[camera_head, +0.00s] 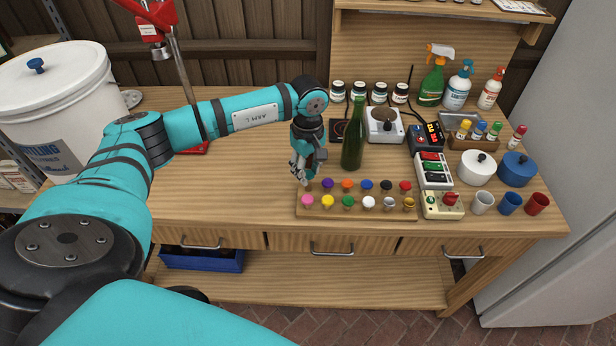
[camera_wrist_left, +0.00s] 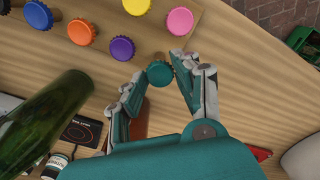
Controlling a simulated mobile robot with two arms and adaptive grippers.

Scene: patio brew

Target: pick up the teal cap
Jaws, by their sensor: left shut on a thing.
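The teal cap (camera_wrist_left: 160,73) shows in the left wrist view between the two fingertips of my left gripper (camera_wrist_left: 156,70). The fingers are shut on its sides. In the head view my left gripper (camera_head: 304,176) points down at the back left corner of the wooden cap board (camera_head: 372,216), left of the purple cap (camera_head: 327,183). The cap is hidden by the fingers in the head view, and I cannot tell whether it is clear of the board. My right gripper is not in view.
Several coloured caps, such as the pink cap (camera_head: 307,200) and orange cap (camera_head: 347,184), stand on the board. A green bottle (camera_head: 353,140) stands close to the right of my gripper. The bench (camera_head: 235,185) is clear to the left.

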